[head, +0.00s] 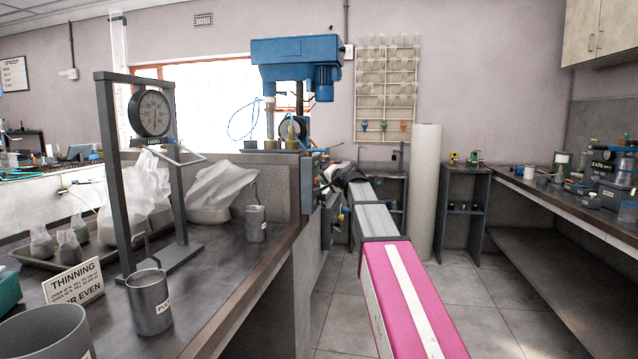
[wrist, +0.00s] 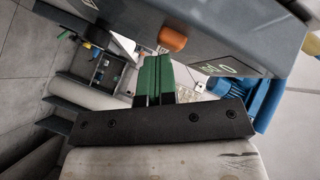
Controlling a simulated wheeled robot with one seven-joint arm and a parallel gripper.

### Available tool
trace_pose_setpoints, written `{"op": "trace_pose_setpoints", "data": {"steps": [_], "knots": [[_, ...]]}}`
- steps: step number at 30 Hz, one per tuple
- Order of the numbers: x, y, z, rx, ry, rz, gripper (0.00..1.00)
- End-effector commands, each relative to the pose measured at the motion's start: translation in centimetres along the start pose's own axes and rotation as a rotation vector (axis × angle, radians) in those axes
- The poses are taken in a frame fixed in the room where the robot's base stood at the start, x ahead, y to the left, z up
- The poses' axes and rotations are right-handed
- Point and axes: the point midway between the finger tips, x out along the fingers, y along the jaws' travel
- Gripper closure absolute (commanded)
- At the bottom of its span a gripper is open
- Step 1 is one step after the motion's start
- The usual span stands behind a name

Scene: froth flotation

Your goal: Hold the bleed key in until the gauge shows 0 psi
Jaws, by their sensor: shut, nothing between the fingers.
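In the wrist view my gripper (wrist: 155,60) is shut, its green fingers together with nothing between them. Just beyond and to the right of the fingertips, an orange knob (wrist: 173,39) sticks out from the grey panel; it may be the bleed key. A narrow gap seems to show between them, but I cannot tell if they touch. In the head view a round gauge (head: 291,128) stands below the blue machine, partly hidden behind fittings; its reading is too small to tell. The gripper tip is not clear there, at the far end of my arm beside the bench end.
The blue flotation machine (head: 296,58) stands on the bench (head: 225,268). A large dial (head: 152,113) hangs in a grey frame at left, with metal cups (head: 149,302) and bagged flasks nearby. A white roll (head: 425,190) stands behind my arm. The floor at right is clear.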

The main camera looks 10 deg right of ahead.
Motion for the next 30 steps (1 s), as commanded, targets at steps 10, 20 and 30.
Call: {"op": "trace_pose_setpoints", "data": {"steps": [10, 20, 30], "knots": [[0.0, 0.0, 0.0, 0.000, -0.001, 0.000, 1.00], [-0.4, 0.2, -0.2, 0.001, 0.000, -0.001, 1.00], [-1.4, 1.0, -1.0, 0.000, 0.000, 0.000, 1.00]]}}
